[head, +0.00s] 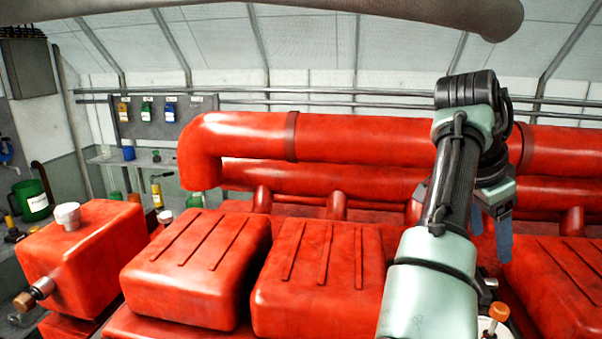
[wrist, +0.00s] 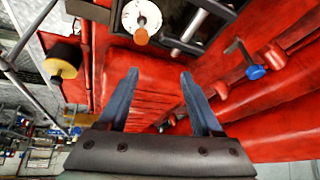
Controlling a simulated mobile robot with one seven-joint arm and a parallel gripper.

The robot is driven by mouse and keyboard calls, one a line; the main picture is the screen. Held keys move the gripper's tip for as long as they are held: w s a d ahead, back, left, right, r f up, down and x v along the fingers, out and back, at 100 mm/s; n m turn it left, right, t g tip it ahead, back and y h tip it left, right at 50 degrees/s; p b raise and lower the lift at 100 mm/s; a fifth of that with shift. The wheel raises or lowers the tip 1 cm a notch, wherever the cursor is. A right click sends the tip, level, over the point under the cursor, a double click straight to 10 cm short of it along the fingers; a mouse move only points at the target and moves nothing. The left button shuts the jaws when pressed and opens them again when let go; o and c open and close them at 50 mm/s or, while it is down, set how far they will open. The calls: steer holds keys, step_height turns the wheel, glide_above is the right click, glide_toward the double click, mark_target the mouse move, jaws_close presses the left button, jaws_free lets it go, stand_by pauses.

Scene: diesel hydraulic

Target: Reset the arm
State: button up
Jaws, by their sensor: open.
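My gripper (head: 490,228) hangs at the end of my raised arm on the right side of the head view, in front of the red pipes. Its two blue fingers point down. In the wrist view my gripper (wrist: 160,76) has its fingers spread apart, with nothing between them. Red machine surfaces lie beyond the fingertips. My arm hides part of the red engine behind it.
Red ribbed covers (head: 195,268) and a thick red pipe (head: 240,135) fill the middle. The wrist view shows a blue valve handle (wrist: 256,72) and a yellow-and-black cylinder (wrist: 63,61). Open air surrounds the gripper.

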steer(key=w+a+r+n+t+h, duration=0.3)
steer(key=w+r+n+t, duration=0.15)
steer(key=w+t, duration=0.2)
steer(key=s+a+r+n+t+b, duration=0.1)
steer(key=s+a+r+n+t, duration=0.15)
steer(key=a+r+t, duration=0.5)
steer(key=s+a+r+n+t+y, duration=0.4)
steer(key=s+a+r+n+t, duration=0.1)
steer(key=s+a, duration=0.5)
steer(key=s+a+r+n+t+y+b, duration=0.1)
steer(key=s+a+r+n+t+y, duration=0.3)
steer(key=s+a, duration=0.6)
step_height(320, 180, up, 3)
steer(key=n+t, duration=0.1)
steer(key=t, duration=0.1)
steer(key=shift+a+t, duration=0.2)
steer(key=shift+t, duration=0.1)
steer(key=shift+s+r, duration=0.1)
steer(key=shift+s, duration=0.05)
